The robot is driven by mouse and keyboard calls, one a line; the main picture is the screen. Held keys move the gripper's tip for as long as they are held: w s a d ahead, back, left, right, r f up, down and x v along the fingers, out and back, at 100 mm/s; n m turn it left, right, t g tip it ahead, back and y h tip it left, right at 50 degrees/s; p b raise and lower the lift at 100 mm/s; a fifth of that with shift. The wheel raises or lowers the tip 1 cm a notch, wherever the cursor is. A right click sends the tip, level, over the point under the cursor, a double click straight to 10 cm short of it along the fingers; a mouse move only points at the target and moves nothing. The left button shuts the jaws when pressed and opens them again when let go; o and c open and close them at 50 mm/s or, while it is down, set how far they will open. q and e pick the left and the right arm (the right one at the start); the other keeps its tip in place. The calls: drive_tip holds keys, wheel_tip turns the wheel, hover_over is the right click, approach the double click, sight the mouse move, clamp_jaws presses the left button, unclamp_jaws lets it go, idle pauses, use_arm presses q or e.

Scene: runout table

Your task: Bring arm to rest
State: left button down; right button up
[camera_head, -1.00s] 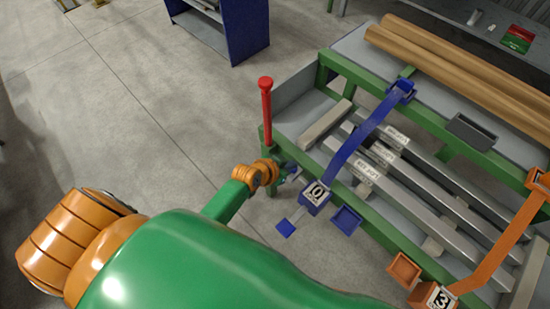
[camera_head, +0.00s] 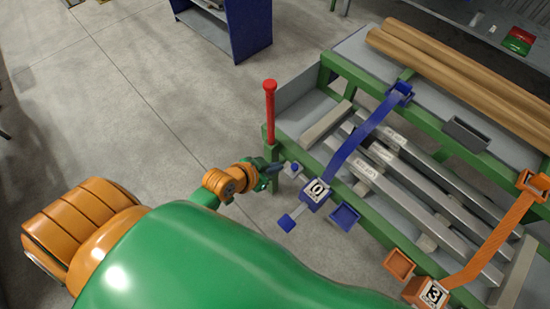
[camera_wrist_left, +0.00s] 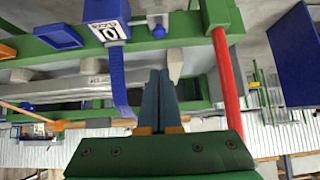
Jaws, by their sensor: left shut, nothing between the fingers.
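My left arm, green and orange, reaches in from the lower left in the head view. My left gripper (camera_head: 282,168) is at the near left corner of the runout table (camera_head: 296,93), close to the blue clamp block marked 0 (camera_head: 317,190). In the left wrist view its two dark fingers (camera_wrist_left: 159,85) lie together with nothing between them. The blue block (camera_wrist_left: 105,22) shows there above and to the left of the fingers, apart from them. My right gripper is not in view.
A red post (camera_head: 269,110) stands at the table's left corner, near my gripper. An orange block marked 3 (camera_head: 430,292) with an arm sits at the lower right. Metal bars (camera_head: 440,208) lie on the table. Brown tubes (camera_head: 465,75) lie behind. The floor at left is clear.

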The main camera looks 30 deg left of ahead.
use_arm(q)
drive_tip(key=s+a+f+n+g+y, duration=0.1)
drive_tip(key=s+f+g, duration=0.1)
drive_tip(key=s+f, duration=0.35)
drive_tip(key=s+a+f+n+g+y, duration=0.1)
drive_tip(key=s+f, duration=0.2)
drive_tip(key=f, duration=0.6)
drive_tip(key=s+f+g, duration=0.1)
drive_tip(key=s+f, duration=0.2)
drive_tip(key=s, duration=0.3)
drive_tip(key=s+a+f+g, duration=0.1)
drive_tip(key=s+f+g, duration=0.1)
drive_tip(key=s, duration=0.4)
drive_tip(key=s+f+g+y, duration=0.1)
drive_tip(key=s+f, duration=0.3)
drive_tip(key=s, duration=0.2)
drive_tip(key=shift+s+a+f+g, duration=0.3)
drive_tip(key=shift+s+a+f, duration=0.05)
drive_tip(key=shift+s+f, duration=0.05)
